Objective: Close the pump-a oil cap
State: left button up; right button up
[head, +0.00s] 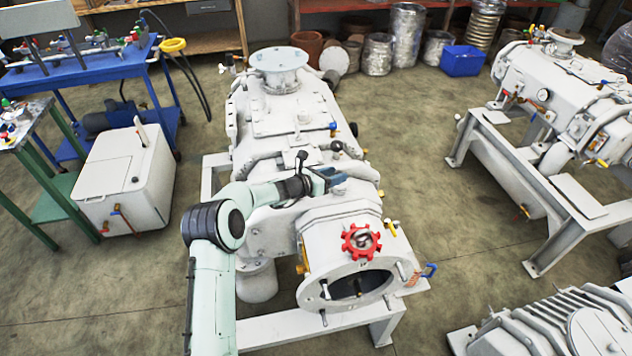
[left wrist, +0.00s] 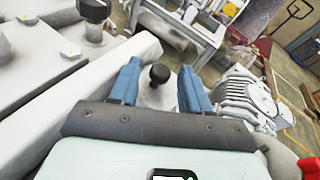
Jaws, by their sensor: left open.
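A large pale grey pump (head: 290,110) on a white frame stands in the middle of the head view. My left gripper (head: 332,178) is over its top, with open blue fingers pointing right. In the left wrist view a small black ball-topped knob (left wrist: 160,73) on a grey plate shows between the open fingertips (left wrist: 158,85). I see no finger touching it. A black knob (head: 337,146) shows just beyond the gripper in the head view, and a black cap (left wrist: 93,10) stands at the upper left of the wrist view. I cannot tell which is the oil cap. My right gripper is not in view.
A red handwheel (head: 361,241) sits above the round opening at the pump's near end. A second pump (head: 560,90) stands on the right. A white box (head: 125,180) and blue cart (head: 90,70) are on the left. Open floor lies between the pumps.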

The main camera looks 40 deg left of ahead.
pick_arm(q)
jog(key=b+v, duration=0.1)
jog(key=v, duration=1)
jog(key=shift+b, duration=0.3)
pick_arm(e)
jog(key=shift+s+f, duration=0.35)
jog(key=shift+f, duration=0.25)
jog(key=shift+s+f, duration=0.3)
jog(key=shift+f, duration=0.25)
